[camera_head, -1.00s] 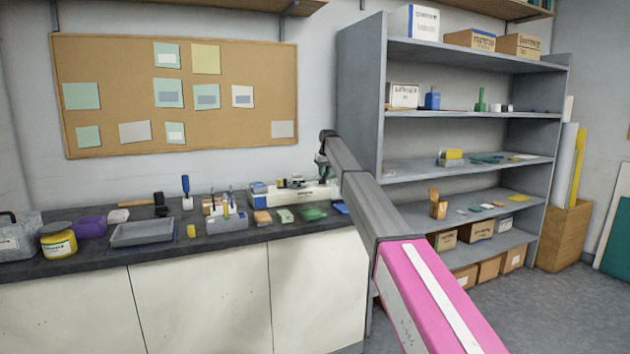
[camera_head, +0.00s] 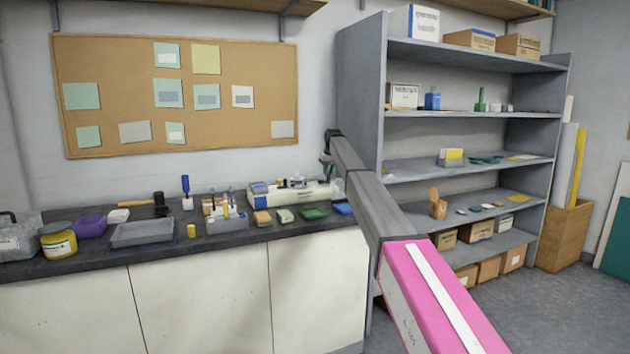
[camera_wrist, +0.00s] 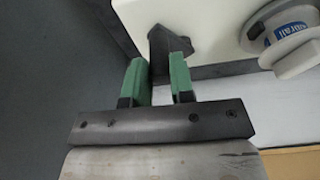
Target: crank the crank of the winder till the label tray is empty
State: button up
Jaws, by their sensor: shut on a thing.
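The winder (camera_head: 292,194) is a long white machine with a blue part at its left, on the dark bench in the head view. Its white body (camera_wrist: 215,18) and a white spool with a blue printed label (camera_wrist: 292,38) show at the top right of the wrist view. My gripper (camera_wrist: 158,72) has two green fingers shut on a dark grey piece, seemingly the crank (camera_wrist: 170,45), beside the white body. In the head view the fingers and crank are hidden or too small to make out. I cannot tell which part is the label tray or what it holds.
A shallow grey tray (camera_head: 142,234), a yellow-labelled jar (camera_head: 58,242) and several small blocks stand on the bench left of and before the winder. A grey shelf unit (camera_head: 362,95) stands close on the right. Open floor (camera_head: 560,310) lies at the lower right.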

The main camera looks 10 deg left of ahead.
jog(key=shift+w+d, duration=0.15)
jog(key=shift+w, duration=0.3)
jog(key=shift+w, duration=0.9)
jog(key=shift+w+a, duration=0.35)
jog(key=shift+w, duration=0.35)
